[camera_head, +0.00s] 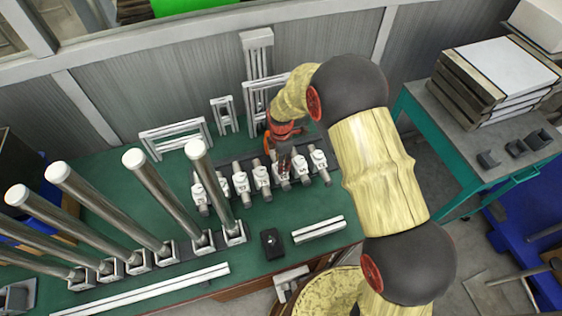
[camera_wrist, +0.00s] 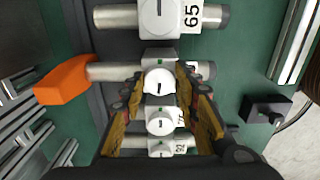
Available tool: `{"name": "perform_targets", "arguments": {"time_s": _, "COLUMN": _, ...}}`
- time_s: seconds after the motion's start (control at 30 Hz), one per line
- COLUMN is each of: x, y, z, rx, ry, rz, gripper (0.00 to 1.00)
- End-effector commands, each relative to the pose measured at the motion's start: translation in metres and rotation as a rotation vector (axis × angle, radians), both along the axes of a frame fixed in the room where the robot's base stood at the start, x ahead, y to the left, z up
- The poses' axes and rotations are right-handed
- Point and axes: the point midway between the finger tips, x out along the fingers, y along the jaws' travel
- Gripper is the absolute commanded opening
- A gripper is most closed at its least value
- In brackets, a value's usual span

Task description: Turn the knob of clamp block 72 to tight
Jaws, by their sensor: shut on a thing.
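A row of pale clamp blocks (camera_head: 240,182) on metal rods stands on a dark strip in the head view. In the wrist view my gripper (camera_wrist: 160,76) is shut around the white round knob (camera_wrist: 159,80) of one block, one finger on each side. The knob's black pointer line runs roughly up and down in the picture. That block's number label is covered by a finger, so I cannot read it as 72. Neighbouring labels read 65 (camera_wrist: 192,17) and apparently 32 (camera_wrist: 181,148); another is partly hidden. My gripper (camera_head: 285,163) also shows over the row in the head view.
An orange piece (camera_wrist: 65,82) sits at the left end of the held block's rod. A black box with a knob (camera_head: 271,244) and pale rails (camera_head: 318,229) lie in front. Tall metal posts (camera_head: 150,195) stand at left. Frames (camera_head: 175,136) stand behind the row.

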Motion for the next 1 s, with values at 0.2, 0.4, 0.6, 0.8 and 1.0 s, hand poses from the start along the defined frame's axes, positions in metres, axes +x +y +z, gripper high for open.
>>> {"name": "perform_targets", "arguments": {"time_s": 0.2, "x": 0.0001, "y": 0.0000, "z": 0.0011, "rx": 0.001, "ry": -0.002, "rz": -0.189, "gripper": 0.06}}
{"name": "perform_targets", "arguments": {"time_s": 0.4, "x": -0.0005, "y": 0.0000, "z": 0.0012, "rx": 0.000, "ry": -0.002, "rz": -0.381, "gripper": 0.06}}
{"name": "perform_targets", "arguments": {"time_s": 0.6, "x": -0.0011, "y": 0.0003, "z": 0.0013, "rx": 0.000, "ry": -0.002, "rz": -0.571, "gripper": 0.06}}
{"name": "perform_targets", "arguments": {"time_s": 0.8, "x": -0.0019, "y": 0.0006, "z": 0.0013, "rx": 0.001, "ry": -0.002, "rz": -0.761, "gripper": 0.06}}
{"name": "perform_targets", "arguments": {"time_s": 1.0, "x": -0.0023, "y": 0.0009, "z": 0.0014, "rx": 0.001, "ry": -0.002, "rz": -0.951, "gripper": 0.06}}
